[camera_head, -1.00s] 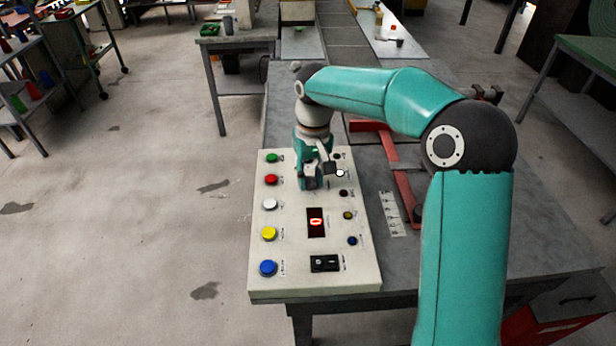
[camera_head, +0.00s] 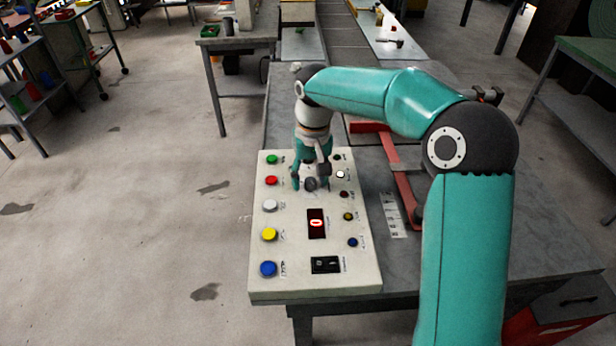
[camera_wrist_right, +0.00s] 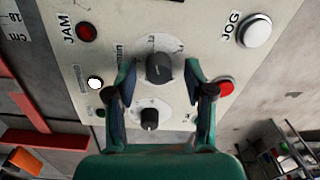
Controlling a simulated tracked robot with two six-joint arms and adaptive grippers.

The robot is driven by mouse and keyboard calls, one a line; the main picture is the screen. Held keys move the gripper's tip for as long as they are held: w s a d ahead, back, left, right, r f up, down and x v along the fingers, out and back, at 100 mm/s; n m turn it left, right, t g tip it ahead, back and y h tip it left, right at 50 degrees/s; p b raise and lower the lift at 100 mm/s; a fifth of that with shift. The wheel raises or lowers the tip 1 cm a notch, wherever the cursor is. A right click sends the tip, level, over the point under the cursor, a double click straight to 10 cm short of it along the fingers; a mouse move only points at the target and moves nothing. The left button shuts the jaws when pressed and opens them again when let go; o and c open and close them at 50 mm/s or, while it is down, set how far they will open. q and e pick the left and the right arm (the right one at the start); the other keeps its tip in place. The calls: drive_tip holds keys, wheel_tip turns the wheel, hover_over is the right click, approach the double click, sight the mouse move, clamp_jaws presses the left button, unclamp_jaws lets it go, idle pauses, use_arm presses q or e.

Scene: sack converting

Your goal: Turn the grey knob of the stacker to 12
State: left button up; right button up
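The stacker panel (camera_head: 290,225) is a cream box on the table corner, and its red display (camera_head: 316,223) reads 0. A dark grey knob (camera_head: 310,184) sits on its upper middle part; in the right wrist view this knob (camera_wrist_right: 158,68) has a dial around it. A second, smaller dark knob (camera_wrist_right: 149,118) sits closer to my palm. My right gripper (camera_head: 311,178) points down over the panel, fingers spread. In the wrist view its fingertips (camera_wrist_right: 160,70) are on either side of the larger knob, with gaps visible. The dial numbers are too small to read. My left gripper is not in view.
Coloured push buttons, such as the red one (camera_head: 271,181), line the panel's left side. Small lamps, such as the white one (camera_head: 340,174), line its right. A black switch (camera_head: 325,264) is near the front. A red frame (camera_head: 400,185) lies right of the panel.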

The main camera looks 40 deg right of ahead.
sight(312, 180)
wheel_tip(312, 180, up, 12)
drive_tip(key=shift+d, duration=0.2)
idle(0.5)
drive_tip(key=shift+s+f, duration=0.1)
drive_tip(key=shift+f, duration=0.05)
